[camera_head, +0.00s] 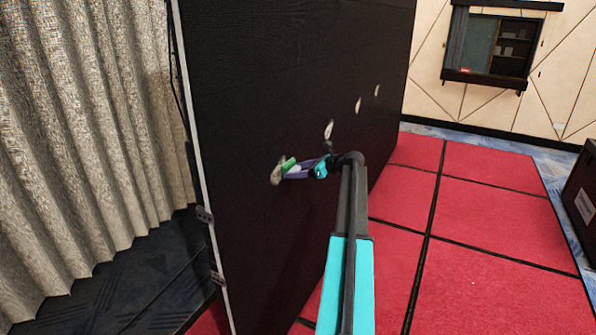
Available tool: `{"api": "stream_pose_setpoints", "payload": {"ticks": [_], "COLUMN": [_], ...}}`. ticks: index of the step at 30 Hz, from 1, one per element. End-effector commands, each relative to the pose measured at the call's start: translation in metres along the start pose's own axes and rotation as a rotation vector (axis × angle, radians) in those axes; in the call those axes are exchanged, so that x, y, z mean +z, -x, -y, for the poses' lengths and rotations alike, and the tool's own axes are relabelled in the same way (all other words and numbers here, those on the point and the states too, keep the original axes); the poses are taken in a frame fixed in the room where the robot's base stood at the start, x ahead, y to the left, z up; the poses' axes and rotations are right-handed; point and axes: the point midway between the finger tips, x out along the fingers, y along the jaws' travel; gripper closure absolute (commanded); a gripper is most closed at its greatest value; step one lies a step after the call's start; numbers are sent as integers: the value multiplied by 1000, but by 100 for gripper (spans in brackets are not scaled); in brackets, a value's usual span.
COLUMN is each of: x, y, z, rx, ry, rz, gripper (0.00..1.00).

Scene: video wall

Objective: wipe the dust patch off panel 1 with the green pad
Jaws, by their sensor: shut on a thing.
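The black video wall (255,75) runs away from me across the middle of the view. A pale dust patch (276,174) is on its nearest part, lower than the other marks. My gripper (295,170) is shut on the green pad (288,164), right beside this patch. The pad is close to the wall face; I cannot tell whether it touches. The gripper and pad may hide part of the patch. I see no number that marks panel 1.
More pale patches (328,129) (358,105) (377,90) lie farther along the wall. A pleated curtain (85,130) hangs at left. Red floor tiles (480,210) are clear at right. A dark case (581,195) stands at the right edge. A window (492,48) is in the back wall.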

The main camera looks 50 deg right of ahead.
Motion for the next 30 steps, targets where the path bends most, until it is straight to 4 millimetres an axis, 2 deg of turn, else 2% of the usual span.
{"api": "stream_pose_setpoints", "payload": {"ticks": [7, 24, 30], "x": [3, 2, 1], "y": [-2, 0, 0], "z": [-6, -39, -42], "rx": [2, 3, 3], "ry": [1, 1, 1], "rz": [4, 4, 4], "gripper": [56, 56, 56]}}
